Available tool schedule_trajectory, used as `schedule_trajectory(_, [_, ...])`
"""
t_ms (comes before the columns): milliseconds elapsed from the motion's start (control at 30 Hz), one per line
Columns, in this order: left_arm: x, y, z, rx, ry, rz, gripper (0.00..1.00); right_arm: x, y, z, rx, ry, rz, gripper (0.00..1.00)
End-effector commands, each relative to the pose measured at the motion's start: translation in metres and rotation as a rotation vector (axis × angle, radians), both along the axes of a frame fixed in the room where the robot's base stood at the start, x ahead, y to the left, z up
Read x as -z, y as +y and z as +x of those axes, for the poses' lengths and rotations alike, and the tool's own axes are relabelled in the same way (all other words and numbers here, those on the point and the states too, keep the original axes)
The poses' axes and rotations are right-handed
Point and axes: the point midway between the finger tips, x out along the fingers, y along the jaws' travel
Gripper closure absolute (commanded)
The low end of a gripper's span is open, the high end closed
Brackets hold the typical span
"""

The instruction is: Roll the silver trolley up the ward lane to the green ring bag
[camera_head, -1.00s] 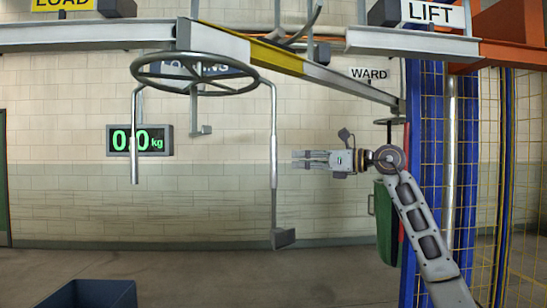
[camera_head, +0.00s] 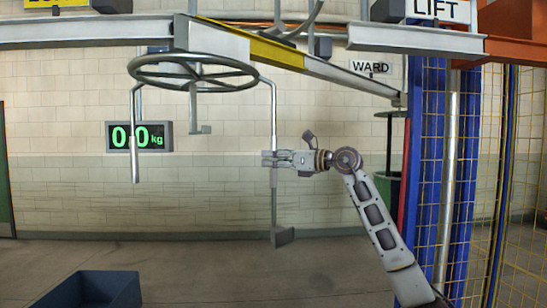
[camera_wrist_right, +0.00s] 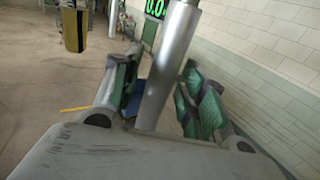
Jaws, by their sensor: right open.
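The silver trolley hangs under the overhead rail as a grey ring wheel (camera_head: 192,72) with silver rods. Its long right rod (camera_head: 274,208) ends in a flat foot. My right gripper (camera_head: 268,160) is open at this rod, about mid-height. In the right wrist view the rod (camera_wrist_right: 168,62) stands between the two open, green-padded fingers (camera_wrist_right: 158,97); I cannot tell whether they touch it. The green ring bag (camera_head: 386,190) hangs at the right under a dark ring, partly hidden by my right arm and the blue lift post. My left gripper is not in view.
The rail's branch (camera_head: 345,80) slants right toward the WARD sign (camera_head: 370,67). A blue lift post (camera_head: 432,150) and yellow mesh (camera_head: 490,160) stand at the right. A blue bin (camera_head: 98,290) is on the floor at lower left. A display (camera_head: 139,136) is on the wall. The middle floor is clear.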

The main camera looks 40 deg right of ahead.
Motion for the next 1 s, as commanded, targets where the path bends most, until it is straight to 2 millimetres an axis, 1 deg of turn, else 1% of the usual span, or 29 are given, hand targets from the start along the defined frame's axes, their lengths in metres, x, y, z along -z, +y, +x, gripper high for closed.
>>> schedule_trajectory(333, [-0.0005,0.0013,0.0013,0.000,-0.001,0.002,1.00,0.0005,0.0011,0.0018,0.000,0.000,0.000,0.58])
schedule_trajectory(600, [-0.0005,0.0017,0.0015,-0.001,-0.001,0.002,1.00,0.0005,0.0010,0.0016,0.000,0.000,0.000,0.93])
schedule_trajectory(667, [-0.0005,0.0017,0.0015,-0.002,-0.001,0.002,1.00,0.0005,0.0010,0.0016,0.000,0.000,0.000,1.00])
schedule_trajectory(1000, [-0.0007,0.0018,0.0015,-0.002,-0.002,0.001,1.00,0.0004,-0.0005,0.0017,0.000,0.000,0.000,1.00])
